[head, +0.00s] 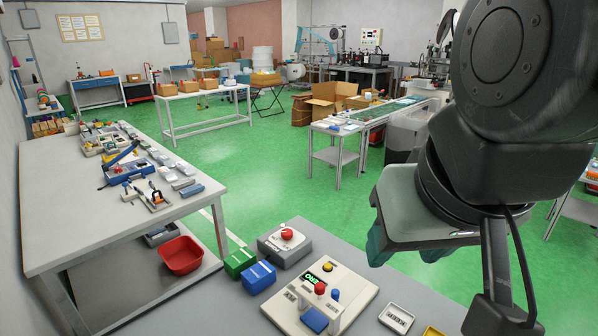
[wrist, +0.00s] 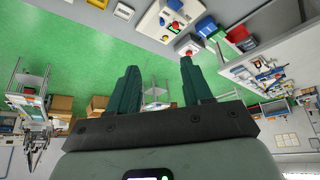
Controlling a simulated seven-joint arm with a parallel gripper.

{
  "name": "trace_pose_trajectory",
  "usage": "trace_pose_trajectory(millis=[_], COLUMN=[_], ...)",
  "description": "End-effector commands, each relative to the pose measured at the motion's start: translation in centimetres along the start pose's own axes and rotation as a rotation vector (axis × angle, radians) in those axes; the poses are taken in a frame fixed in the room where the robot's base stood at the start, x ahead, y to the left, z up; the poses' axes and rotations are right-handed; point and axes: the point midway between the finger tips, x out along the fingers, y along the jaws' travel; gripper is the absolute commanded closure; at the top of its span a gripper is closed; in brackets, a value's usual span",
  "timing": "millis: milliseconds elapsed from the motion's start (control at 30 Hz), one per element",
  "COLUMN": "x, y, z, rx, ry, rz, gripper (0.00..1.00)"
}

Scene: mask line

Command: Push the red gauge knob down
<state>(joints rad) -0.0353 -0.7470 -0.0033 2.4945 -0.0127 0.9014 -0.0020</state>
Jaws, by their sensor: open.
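Two red knobs are in view, and I cannot tell for sure which is the gauge knob. One red ball knob (head: 320,287) stands on a white panel (head: 350,282) with a green-lit display, beside a blue and a yellow knob. The other red knob (head: 287,233) sits on a grey box (head: 277,250) behind the panel. The wrist view shows the panel's red knob (wrist: 174,4) at the top edge and the box's red knob (wrist: 189,53) near one finger. My gripper (head: 406,250) is open and empty, above and to the right of both, touching neither.
A blue block (head: 258,277) and a green block (head: 239,261) stand left of the panel. A small white tray (head: 397,318) lies to its right, with a yellow item (head: 433,331) beyond. A cluttered workbench (head: 70,195) with a red bin (head: 181,255) below stands left.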

Motion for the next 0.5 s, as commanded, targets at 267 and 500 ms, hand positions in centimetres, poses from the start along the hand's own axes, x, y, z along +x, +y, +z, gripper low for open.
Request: trace_pose_trajectory(millis=[267,500], x=[0.2,2.8], y=[0.0,-0.5], z=[-0.5,-4.1], rx=[0.003,0.025], ry=[-0.013,-0.107], rz=[-0.001,-0.006], gripper=[0.76,1.00])
